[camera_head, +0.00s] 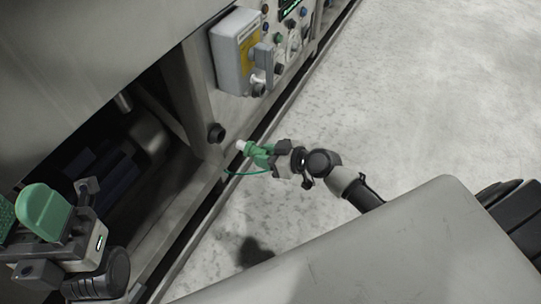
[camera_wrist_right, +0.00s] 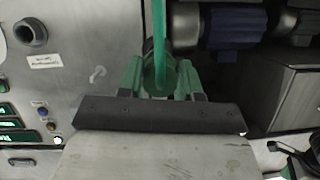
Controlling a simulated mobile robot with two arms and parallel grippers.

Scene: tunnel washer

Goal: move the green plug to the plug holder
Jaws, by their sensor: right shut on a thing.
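My right gripper (camera_head: 264,155) is shut on the green plug (camera_head: 248,149), beside the machine's front. The plug's pale tip points left toward the machine, and a thin green cord loops below it. In the right wrist view the plug (camera_wrist_right: 158,74) sits between the green fingers of my right gripper (camera_wrist_right: 159,82), with a green strip running up from it. A dark round socket (camera_head: 216,132), possibly the plug holder, is on the machine frame just left of the plug's tip, apart from it. My left gripper (camera_head: 45,213) is at the lower left; its jaw gap is not clear.
A grey box with a yellow label (camera_head: 237,50) and a control panel (camera_head: 290,35) are on the machine above. A dark opening (camera_head: 110,160) lies left of the frame. A dark round port (camera_wrist_right: 30,33) shows in the wrist view. The floor (camera_head: 420,90) to the right is clear.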

